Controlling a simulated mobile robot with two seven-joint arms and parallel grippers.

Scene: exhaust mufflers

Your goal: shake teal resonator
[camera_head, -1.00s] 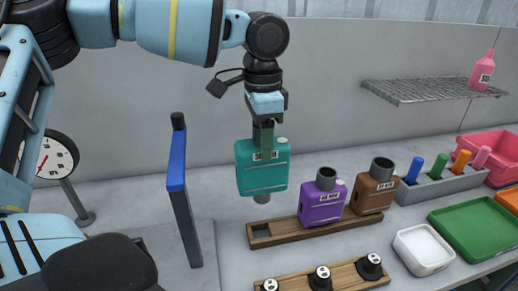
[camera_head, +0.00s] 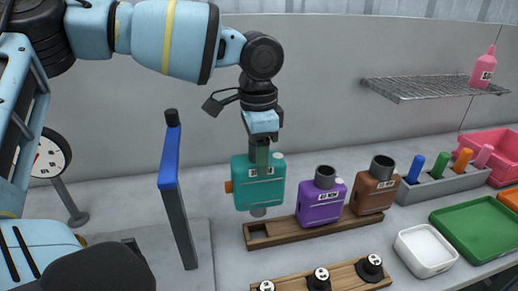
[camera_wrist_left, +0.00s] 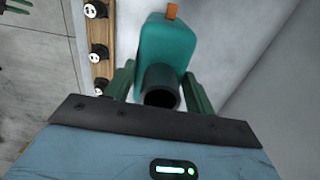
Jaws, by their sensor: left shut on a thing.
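The teal resonator (camera_head: 256,192) hangs in the air above the left end of the wooden rack (camera_head: 300,229). My left gripper (camera_head: 262,158) points down and is shut on it from above. An orange stub sticks out of its left side and a grey pipe end shows below it. In the left wrist view the teal resonator (camera_wrist_left: 166,42) sits between the two green fingers (camera_wrist_left: 160,85), with its dark round pipe mouth facing the camera. My right gripper is not in view.
A purple resonator (camera_head: 320,202) and a brown one (camera_head: 374,190) stand in the rack; its left slot is empty. A blue-edged upright panel (camera_head: 175,200) stands left of the held resonator. Black knobs on a board (camera_head: 340,275) lie in front. A white tray (camera_head: 425,250) and a green tray (camera_head: 480,230) are at right.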

